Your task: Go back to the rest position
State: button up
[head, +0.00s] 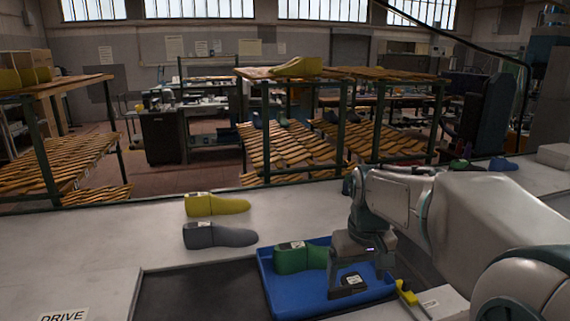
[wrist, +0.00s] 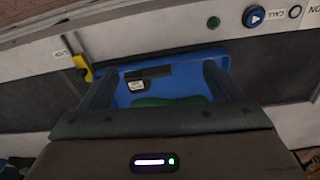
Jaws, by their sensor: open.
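My gripper (head: 360,265) is over the blue tray (head: 282,300), with its fingers pointing down. In the wrist view my gripper (wrist: 160,70) shows two fingers spread wide, with nothing clasped between them. A green shoe last (head: 298,259) lies in the left part of the tray; part of a green form (wrist: 170,101) shows between the fingers in the wrist view. A dark piece with a white label (head: 350,284) is in the tray below my gripper; it also shows in the wrist view (wrist: 136,85). My wrist hides part of the tray.
A yellow last (head: 217,205) and a grey last (head: 219,236) lie on the pale bench left of the tray. A yellow-handled tool (head: 408,294) is at the tray's right edge. Wooden racks (head: 285,147) stand behind the bench. The bench's left part is clear.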

jog(key=s+f+t, duration=0.1)
jog(key=s+f, duration=0.1)
jog(key=s, duration=0.6)
jog(key=s+f+m, duration=0.1)
jog(key=s+f, duration=0.2)
jog(key=s, duration=0.4)
jog(key=shift+s+a+m+t, duration=0.25)
jog(key=shift+s+m+t, duration=0.05)
jog(key=shift+s+t, duration=0.1)
jog(key=shift+r, duration=0.1)
dwell(0.8)
